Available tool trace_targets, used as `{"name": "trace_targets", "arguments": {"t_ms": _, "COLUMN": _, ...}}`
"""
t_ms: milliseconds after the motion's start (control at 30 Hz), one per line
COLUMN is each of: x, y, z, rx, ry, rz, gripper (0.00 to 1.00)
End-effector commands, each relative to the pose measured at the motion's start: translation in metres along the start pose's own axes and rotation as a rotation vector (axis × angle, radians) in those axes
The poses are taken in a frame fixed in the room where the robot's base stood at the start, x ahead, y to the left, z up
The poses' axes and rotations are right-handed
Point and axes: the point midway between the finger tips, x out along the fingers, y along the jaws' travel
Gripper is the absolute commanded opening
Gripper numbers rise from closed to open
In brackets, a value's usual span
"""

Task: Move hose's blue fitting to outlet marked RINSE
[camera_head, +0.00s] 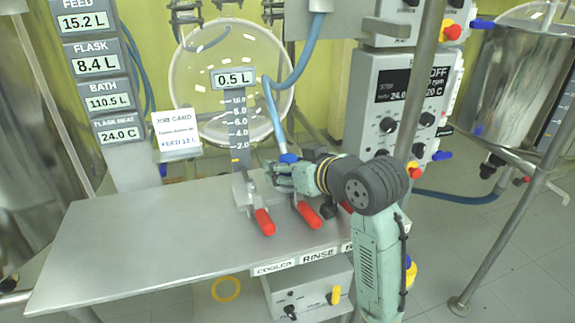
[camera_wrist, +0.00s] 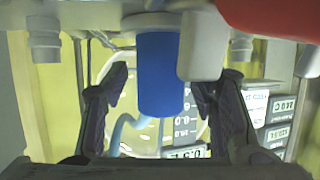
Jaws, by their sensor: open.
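The blue fitting (camera_head: 288,157) is at the lower end of the light-blue hose (camera_head: 271,108). In the wrist view, the blue fitting (camera_wrist: 160,75) is between the two spread fingers of my gripper (camera_wrist: 160,90), with gaps on both sides. Its end meets a pale collar of the outlet block (camera_wrist: 95,15); the head view does not clearly show which outlet it is on. My gripper (camera_head: 277,173) is open beside the fitting and partly hides the outlets. The RINSE label (camera_head: 317,255) is on the bench's front edge, right of the COOLER label (camera_head: 273,268); a third label is mostly hidden.
Red valve handles (camera_head: 264,222) and (camera_head: 309,215) point toward the bench front. Other pale nozzles (camera_wrist: 44,35) flank the fitting. A job card (camera_head: 177,132) stands behind the bench (camera_head: 150,240). The bench's left side is clear. A steel post (camera_head: 415,90) stands near my arm.

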Motion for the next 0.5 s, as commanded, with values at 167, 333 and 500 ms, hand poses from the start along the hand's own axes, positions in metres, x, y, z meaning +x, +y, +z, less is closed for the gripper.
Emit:
{"name": "trace_targets", "arguments": {"t_ms": 167, "x": -0.015, "y": 0.001, "z": -0.001, "rx": 0.0, "ry": 0.002, "rz": 0.002, "gripper": 0.53}}
{"name": "trace_targets", "arguments": {"t_ms": 333, "x": -0.049, "y": 0.001, "z": -0.001, "rx": -0.003, "ry": 0.004, "rz": 0.005, "gripper": 0.53}}
{"name": "trace_targets", "arguments": {"t_ms": 500, "x": -0.085, "y": 0.001, "z": -0.001, "rx": -0.002, "ry": 0.004, "rz": 0.005, "gripper": 0.53}}
